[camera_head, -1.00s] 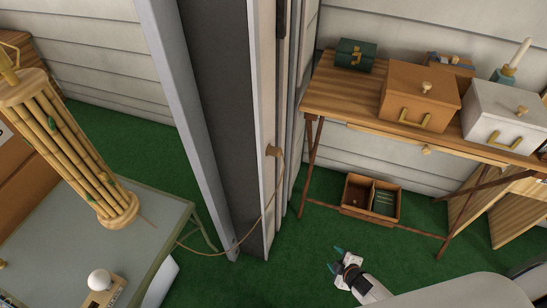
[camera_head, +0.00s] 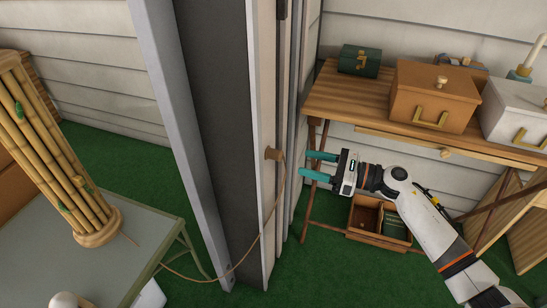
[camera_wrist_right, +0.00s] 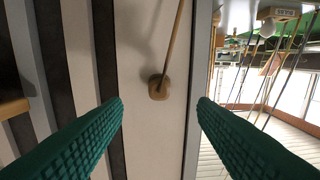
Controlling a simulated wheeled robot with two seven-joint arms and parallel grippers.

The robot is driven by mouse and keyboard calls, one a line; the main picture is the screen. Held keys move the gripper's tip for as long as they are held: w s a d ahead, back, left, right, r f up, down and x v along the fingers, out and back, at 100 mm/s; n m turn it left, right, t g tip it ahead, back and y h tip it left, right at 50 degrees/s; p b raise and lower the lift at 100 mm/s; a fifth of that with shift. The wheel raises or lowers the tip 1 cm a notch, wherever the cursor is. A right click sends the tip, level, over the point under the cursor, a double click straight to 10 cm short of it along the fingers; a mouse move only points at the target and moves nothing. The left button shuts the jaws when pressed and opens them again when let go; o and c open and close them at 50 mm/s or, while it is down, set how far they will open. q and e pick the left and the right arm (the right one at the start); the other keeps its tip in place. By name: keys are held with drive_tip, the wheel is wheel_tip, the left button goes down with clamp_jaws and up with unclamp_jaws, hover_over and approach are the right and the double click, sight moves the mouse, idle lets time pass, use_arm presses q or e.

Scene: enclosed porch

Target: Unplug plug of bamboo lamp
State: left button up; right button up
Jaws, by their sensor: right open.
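The bamboo lamp (camera_head: 45,150) stands on the grey-green table at the left. Its thin tan cord (camera_head: 262,240) droops from the table and rises to a brown plug (camera_head: 273,154) on the side of the white post. My right gripper (camera_head: 314,165) is open, with teal fingers pointing left at the plug and a gap between them. In the right wrist view the plug (camera_wrist_right: 158,87) sits between the two open fingers, beyond their tips, with the cord (camera_wrist_right: 172,42) running from it.
The post (camera_head: 260,90) stands between the lamp table (camera_head: 120,255) and a wooden side table (camera_head: 335,95) bearing boxes. An open divided crate (camera_head: 380,219) lies under the side table. Green floor is clear around the post's foot.

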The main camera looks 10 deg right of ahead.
sight(282, 157)
drive_tip(key=shift+w, duration=0.1)
drive_tip(key=p+x, duration=0.1)
drive_tip(key=x, duration=0.4)
drive_tip(key=shift+r+p, duration=0.15)
drive_tip(key=shift+p, duration=0.2)
drive_tip(key=shift+f+b+x, duration=0.2)
drive_tip(key=shift+b+x, duration=0.3)
drive_tip(key=shift+x, duration=0.6)
use_arm(q)
drive_tip(key=shift+f, duration=0.6)
use_arm(e)
drive_tip(key=shift+x, duration=0.85)
use_arm(q)
drive_tip(key=shift+s, duration=0.1)
use_arm(e)
drive_tip(key=shift+b, duration=0.35)
use_arm(q)
drive_tip(key=shift+w+r, duration=0.2)
drive_tip(key=shift+r, duration=0.75)
drive_tip(key=shift+s+f, duration=0.1)
drive_tip(key=shift+s, duration=0.05)
